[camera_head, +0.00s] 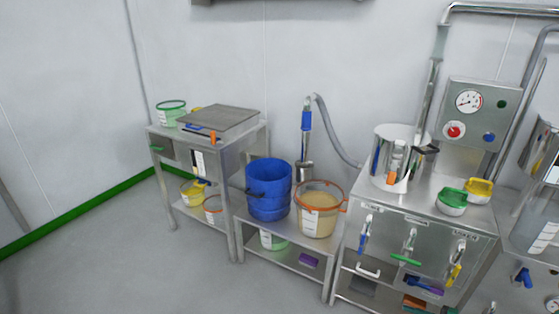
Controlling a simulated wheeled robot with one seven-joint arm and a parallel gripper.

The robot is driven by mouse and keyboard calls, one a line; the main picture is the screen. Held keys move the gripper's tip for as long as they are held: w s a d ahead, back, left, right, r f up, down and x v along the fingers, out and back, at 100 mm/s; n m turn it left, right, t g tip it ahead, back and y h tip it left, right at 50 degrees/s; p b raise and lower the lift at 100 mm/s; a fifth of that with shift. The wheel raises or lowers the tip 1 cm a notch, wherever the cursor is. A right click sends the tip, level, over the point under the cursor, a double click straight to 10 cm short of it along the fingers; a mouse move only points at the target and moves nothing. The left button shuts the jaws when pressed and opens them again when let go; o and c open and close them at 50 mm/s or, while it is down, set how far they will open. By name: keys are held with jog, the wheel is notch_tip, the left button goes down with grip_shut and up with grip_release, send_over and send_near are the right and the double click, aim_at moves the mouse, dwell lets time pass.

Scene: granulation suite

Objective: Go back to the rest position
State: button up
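My gripper and arm do not show in the head view, so I cannot see whether the gripper is open, shut or holding anything. The task names no object. In front of me stand a steel table (168,139) at the left, a low steel bench (262,234) in the middle and a steel cabinet (384,247) at the right.
A blue bucket (268,190) and an orange-rimmed tub (317,212) stand on the bench. A steel pot (381,158) and two small lidded containers, green (452,199) and yellow (479,190), stand on the cabinet. Grey floor (110,255) is clear at the front left.

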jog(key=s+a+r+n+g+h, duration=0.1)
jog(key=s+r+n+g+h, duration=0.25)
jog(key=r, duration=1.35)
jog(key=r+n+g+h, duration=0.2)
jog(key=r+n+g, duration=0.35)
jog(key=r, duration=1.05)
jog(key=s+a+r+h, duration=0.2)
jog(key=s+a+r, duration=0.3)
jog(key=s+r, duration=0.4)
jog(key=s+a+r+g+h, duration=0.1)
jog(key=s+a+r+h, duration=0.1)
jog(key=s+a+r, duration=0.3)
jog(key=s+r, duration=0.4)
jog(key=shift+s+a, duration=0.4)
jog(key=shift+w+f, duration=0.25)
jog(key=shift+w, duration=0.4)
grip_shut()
